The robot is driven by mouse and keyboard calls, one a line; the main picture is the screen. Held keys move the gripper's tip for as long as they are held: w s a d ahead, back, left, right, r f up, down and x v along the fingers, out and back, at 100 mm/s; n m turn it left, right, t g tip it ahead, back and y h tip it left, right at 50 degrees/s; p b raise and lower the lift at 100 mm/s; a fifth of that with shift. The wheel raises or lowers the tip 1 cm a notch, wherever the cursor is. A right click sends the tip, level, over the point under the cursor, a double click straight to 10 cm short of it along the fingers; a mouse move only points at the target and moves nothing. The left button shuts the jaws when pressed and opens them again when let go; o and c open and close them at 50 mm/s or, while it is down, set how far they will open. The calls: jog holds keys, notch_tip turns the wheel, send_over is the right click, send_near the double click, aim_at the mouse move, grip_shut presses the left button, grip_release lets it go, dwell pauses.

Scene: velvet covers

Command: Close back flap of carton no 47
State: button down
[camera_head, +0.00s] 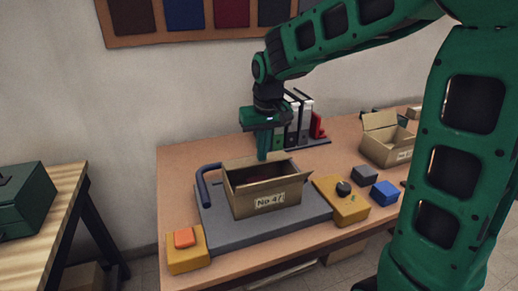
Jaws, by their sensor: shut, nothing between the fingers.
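Carton no 47 (270,197) stands on a grey platform (220,226) on the brown table, with its "No 47" label facing me. Its top is open and its dark reddish inside shows. A flap (245,160) stands up at the back edge. The side flaps are hard to tell apart. My gripper (262,156) points down just behind the carton's back edge, its fingers together and empty. I cannot tell whether the fingertips touch the back flap.
Binders (300,118) stand behind my gripper to the right. A second open carton (388,145) is at the right. A dark blue curved bar (204,185) rises left of carton no 47. Yellow blocks (187,250) flank the platform; a blue box (385,193) lies right.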

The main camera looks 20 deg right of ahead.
jog(key=shift+s+f, duration=0.75)
jog(key=shift+f, duration=0.15)
jog(key=shift+r, duration=0.1)
jog(key=s+r, duration=0.4)
jog(key=r, duration=1)
jog(key=s+d+f+m+g, duration=0.1)
jog(key=s+d+f+m, duration=0.1)
jog(key=s+d+f, duration=0.35)
jog(key=s+d+f+m, duration=0.2)
jog(key=s+d+f, duration=0.1)
jog(key=s+d, duration=0.5)
jog(key=s+d+f+m, duration=0.1)
jog(key=s+f, duration=0.2)
jog(key=s, duration=0.3)
jog(key=s+d+f+m+g, duration=0.1)
jog(key=s+d+f, duration=0.1)
jog(key=s, duration=0.3)
jog(key=shift+s+f, duration=0.4)
jog(key=shift+f, duration=0.5)
